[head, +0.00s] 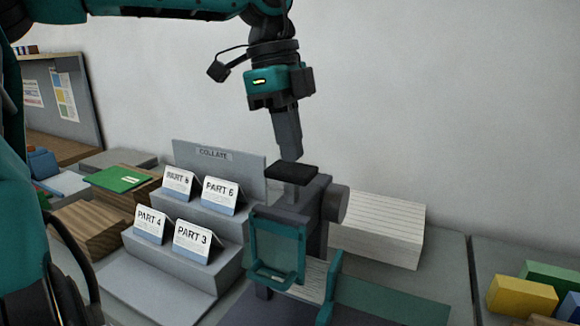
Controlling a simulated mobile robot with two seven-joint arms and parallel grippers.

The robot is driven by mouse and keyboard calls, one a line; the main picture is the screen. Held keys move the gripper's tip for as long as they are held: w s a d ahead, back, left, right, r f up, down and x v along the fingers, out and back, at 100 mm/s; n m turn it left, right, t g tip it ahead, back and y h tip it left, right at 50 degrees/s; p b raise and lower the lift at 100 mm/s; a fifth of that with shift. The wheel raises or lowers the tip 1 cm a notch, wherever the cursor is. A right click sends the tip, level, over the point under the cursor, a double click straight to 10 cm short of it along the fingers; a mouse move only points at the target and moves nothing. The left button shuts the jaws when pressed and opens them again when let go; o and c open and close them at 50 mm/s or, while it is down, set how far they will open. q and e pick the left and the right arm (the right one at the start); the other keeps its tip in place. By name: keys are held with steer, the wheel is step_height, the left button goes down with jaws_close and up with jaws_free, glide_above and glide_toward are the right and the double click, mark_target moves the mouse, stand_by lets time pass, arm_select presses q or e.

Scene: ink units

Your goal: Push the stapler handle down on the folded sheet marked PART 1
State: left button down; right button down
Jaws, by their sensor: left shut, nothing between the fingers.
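The stapler (311,206) is a grey machine in the middle of the head view. Its handle carries a flat black pad (292,171) on top. My left gripper (290,156) points down, shut and empty, with its fingertips right at the pad; I cannot tell whether they touch it. A teal frame (278,240) stands in front of the stapler, with a pale lined sheet (315,277) partly visible by it. No PART 1 label can be read. My right gripper is not in view.
A stepped grey COLLATE rack (217,156) holds sheets marked PART 3, PART 4, PART 6 and another hard to read. A white lined block (378,228) stands right of the stapler. Yellow (521,296) and green blocks lie at the far right. A wall rises behind.

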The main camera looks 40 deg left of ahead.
mark_target(291, 168)
arm_select(q)
steer(key=shift+f, duration=0.1)
steer(key=shift+f+b, duration=1.15)
steer(key=shift+f, duration=0.3)
step_height(291, 168, up, 8)
steer(key=p, duration=0.6)
steer(key=shift+p, duration=0.35)
steer(key=shift+r+b, duration=0.2)
steer(key=shift+b, duration=0.25)
steer(key=shift+r, duration=0.4)
